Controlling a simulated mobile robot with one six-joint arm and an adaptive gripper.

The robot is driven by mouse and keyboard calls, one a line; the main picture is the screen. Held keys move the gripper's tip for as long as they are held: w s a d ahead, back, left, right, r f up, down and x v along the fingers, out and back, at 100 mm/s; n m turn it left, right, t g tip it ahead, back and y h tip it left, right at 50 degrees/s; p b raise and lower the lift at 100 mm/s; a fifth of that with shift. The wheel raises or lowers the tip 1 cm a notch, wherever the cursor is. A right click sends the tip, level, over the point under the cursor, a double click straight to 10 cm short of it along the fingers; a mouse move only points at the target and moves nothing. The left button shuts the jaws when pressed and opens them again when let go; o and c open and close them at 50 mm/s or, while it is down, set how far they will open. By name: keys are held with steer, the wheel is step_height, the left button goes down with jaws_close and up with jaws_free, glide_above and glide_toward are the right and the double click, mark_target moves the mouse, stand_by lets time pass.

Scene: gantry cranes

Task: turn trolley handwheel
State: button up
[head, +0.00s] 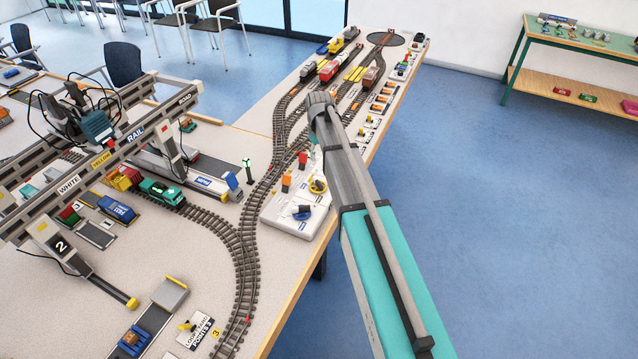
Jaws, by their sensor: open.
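A grey gantry crane with a girder lettered WHITE, YELLOW, RAIL and ROAD (136,137) stands on the table at the left. A teal trolley (97,126) with dark cables sits on it. I cannot make out a handwheel on the trolley for certain. A white control box (291,226) stands at the table's right edge, with orange levers (286,183), a yellow ring-shaped control (318,186) and a blue round control (301,212). My grey and teal arm reaches up from the lower right beside the box. My gripper does not show; the arm hides what lies behind it.
Model track (245,250) curves along the table, with a green locomotive (161,191) by the crane and wagons (330,70) at the far end. A small signal (247,170) stands by the track. Blue floor at the right is clear up to a shelf table (575,88).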

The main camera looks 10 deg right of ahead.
mark_target(319, 182)
steer(key=shift+f, duration=0.25)
step_height(319, 182, down, 13)
steer(key=b, duration=1.3)
steer(key=shift+f+b, duration=0.2)
steer(key=shift+b, duration=0.2)
jaws_close()
stand_by(0.3)
